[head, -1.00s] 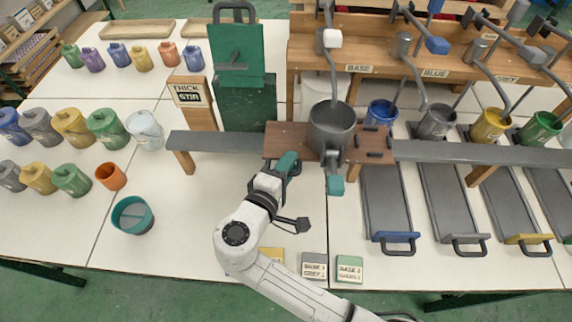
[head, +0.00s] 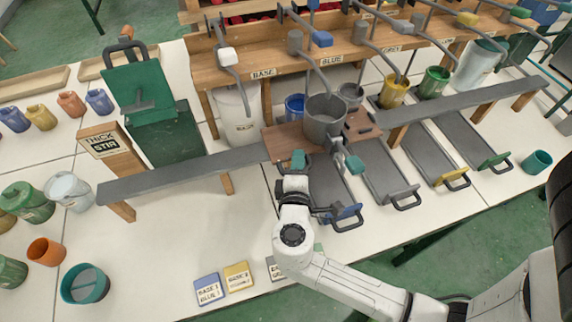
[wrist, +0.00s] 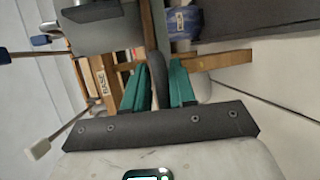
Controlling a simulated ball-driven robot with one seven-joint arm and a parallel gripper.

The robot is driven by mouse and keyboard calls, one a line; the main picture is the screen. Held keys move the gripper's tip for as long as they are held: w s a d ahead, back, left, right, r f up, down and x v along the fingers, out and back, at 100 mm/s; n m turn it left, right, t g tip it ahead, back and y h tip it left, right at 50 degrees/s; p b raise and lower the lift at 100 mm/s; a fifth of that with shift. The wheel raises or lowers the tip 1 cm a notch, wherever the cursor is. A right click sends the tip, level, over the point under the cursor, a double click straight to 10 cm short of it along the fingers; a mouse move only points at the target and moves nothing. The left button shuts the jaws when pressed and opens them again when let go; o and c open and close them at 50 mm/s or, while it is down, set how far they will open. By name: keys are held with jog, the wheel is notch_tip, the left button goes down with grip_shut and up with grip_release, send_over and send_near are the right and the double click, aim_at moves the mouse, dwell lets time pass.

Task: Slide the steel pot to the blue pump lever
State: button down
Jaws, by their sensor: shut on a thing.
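The steel pot (head: 324,128) stands upright on a brown wooden sled (head: 283,147) on the long grey rail (head: 190,174). The spout beside the BLUE sign (head: 331,60) reaches down to the pot's mouth. The blue pump lever (head: 321,39) has a blue knob and is just behind the pot. In the wrist view, the teal fingers of my gripper (wrist: 160,88) are shut on the pot's dark curved handle (wrist: 156,68), with the pot's grey body (wrist: 105,35) beyond. The pot's inside is only partly visible.
The white-knobbed BASE lever (head: 227,57) is left of the blue one; more levers stand to the right. The rail runs on clear to the right past the sled. A green stirring machine (head: 150,110) stands left. Label cards (head: 208,289) lie at the front.

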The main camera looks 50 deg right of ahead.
jog(key=shift+s+f, duration=0.2)
jog(key=shift+f, duration=0.3)
jog(key=c, duration=1.2)
grip_release()
jog(key=shift+o, duration=0.3)
jog(key=shift+r, duration=0.1)
jog(key=shift+w+r, duration=0.15)
jog(key=shift+a, duration=0.1)
jog(key=b+v, duration=0.1)
jog(key=v, duration=0.9)
jog(key=shift+s+a+b, duration=0.2)
jog(key=shift+a+b, duration=0.1)
jog(key=shift+b, duration=0.05)
jog(key=shift+r, duration=0.15)
